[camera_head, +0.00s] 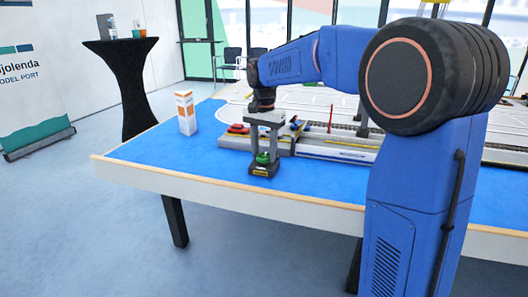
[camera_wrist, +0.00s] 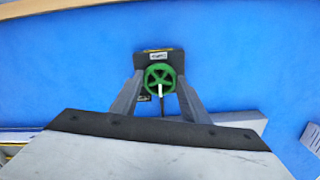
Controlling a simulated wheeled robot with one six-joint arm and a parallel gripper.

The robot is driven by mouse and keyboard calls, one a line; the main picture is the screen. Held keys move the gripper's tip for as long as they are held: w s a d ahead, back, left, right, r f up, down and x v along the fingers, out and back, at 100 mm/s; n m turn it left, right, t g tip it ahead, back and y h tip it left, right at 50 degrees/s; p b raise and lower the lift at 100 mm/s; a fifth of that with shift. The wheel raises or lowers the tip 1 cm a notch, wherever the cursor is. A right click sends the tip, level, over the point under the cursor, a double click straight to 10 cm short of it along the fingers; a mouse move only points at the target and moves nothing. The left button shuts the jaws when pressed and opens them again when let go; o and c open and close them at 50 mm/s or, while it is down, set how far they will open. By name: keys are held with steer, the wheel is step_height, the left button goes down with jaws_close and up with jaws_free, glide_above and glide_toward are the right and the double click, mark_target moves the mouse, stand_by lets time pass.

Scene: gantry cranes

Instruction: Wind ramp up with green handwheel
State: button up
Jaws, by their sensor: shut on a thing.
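The green handwheel (camera_wrist: 160,78) sits on a dark base block (camera_wrist: 153,57) with a small label, on the blue tabletop. My gripper (camera_wrist: 159,83) is over it, with one finger on each side of the wheel's rim, shut on it. In the head view, the handwheel (camera_head: 263,158) shows low between the fingers of my gripper (camera_head: 264,150), above its dark base (camera_head: 264,169) near the table's front edge. The ramp (camera_head: 337,153) appears to be part of the grey dock model to the right of the wheel; its angle is hard to make out.
A white and orange carton (camera_head: 186,112) stands on the table to the left. A red model vehicle (camera_head: 238,129) and a thin red post (camera_head: 330,119) stand on or near the dock. The blue tabletop (camera_head: 145,147) is clear at the front left.

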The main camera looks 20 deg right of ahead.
mark_target(264, 155)
steer(key=m, duration=0.3)
steer(key=shift+w+r+m, duration=0.1)
steer(key=shift+m, duration=2.2)
steer(key=o, duration=1.1)
steer(key=shift+c, duration=0.2)
step_height(264, 155, up, 17)
steer(key=shift+r, duration=0.2)
